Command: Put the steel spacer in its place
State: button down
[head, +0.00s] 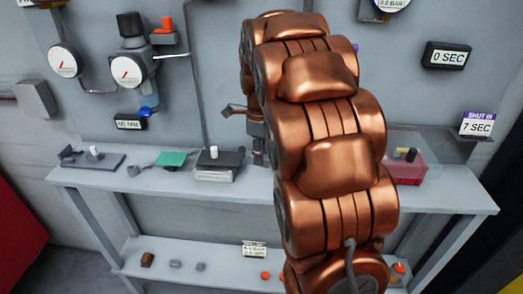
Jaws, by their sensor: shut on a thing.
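My gripper (259,152) shows only in part, low over the bench, left of my copper arm. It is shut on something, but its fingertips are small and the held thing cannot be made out. I cannot tell for certain which part is the steel spacer. A small grey piece (133,171) lies on the bench left of a green plate (171,159). A dark grey block with a white peg (216,164) stands just left of my gripper. My arm hides the bench behind it.
A red bin (404,172) stands at the bench's right. A flat grey fixture with a white peg (92,159) lies at the left. The lower shelf (215,262) holds several small parts and a label. Gauges (127,71) and a regulator hang on the wall.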

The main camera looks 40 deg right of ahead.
jog(key=s+a+b, duration=0.3)
jog(key=s+a, duration=0.7)
jog(key=s, duration=0.2)
jog(key=shift+a, duration=0.2)
